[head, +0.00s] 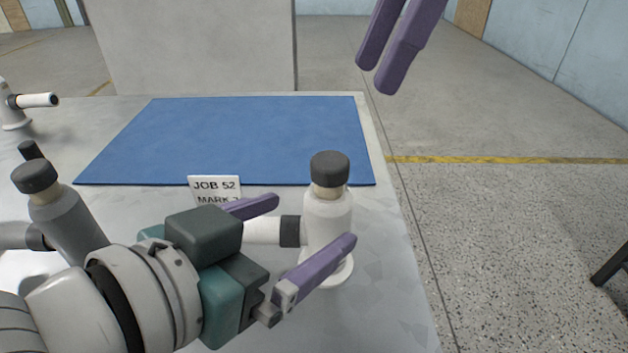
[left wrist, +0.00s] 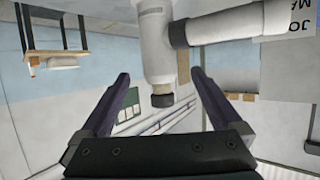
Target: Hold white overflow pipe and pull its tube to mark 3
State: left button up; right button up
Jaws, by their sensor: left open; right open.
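The white overflow pipe (head: 328,218) stands upright on the table, with a dark cap (head: 330,168) on top and a round white foot. Its white side tube (head: 263,231) points left through a dark collar (head: 291,231). My left gripper (head: 314,220) is open, its purple fingers reaching toward the pipe from the left; contact is not visible. In the left wrist view the pipe body (left wrist: 155,45) and dark cap appear between and beyond the spread fingers (left wrist: 161,76). My right gripper (head: 378,76) is open and empty, high at the top, away from the pipe.
A card (head: 214,188) reads JOB 52, its lower line partly hidden. A blue mat (head: 240,135) lies behind. A grey pipe (head: 68,225) stands at the left and another white pipe (head: 14,108) at the far left. The table's right edge is near the pipe.

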aim_at(342, 203)
pick_arm(q)
jog(key=x, duration=0.9)
jog(key=shift+w+d+r, duration=0.1)
jog(key=shift+d, duration=0.1)
jog(key=shift+c, duration=0.3)
jog(key=c, duration=1.5)
grip_shut()
pick_arm(e)
jog(key=shift+o, duration=1.3)
jog(key=shift+a+r, duration=0.15)
jog(key=shift+a, duration=0.15)
jog(key=shift+o, duration=0.8)
jog(key=a+r+h, duration=0.2)
jog(key=h, duration=0.1)
jog(key=shift+s+a, duration=0.2)
jog(key=shift+a, duration=0.15)
jog(key=shift+t+h, duration=0.3)
jog(key=shift+h, duration=0.2)
jog(key=f, duration=1.1)
jog(key=shift+a+f, duration=0.1)
jog(key=shift+a, duration=0.15)
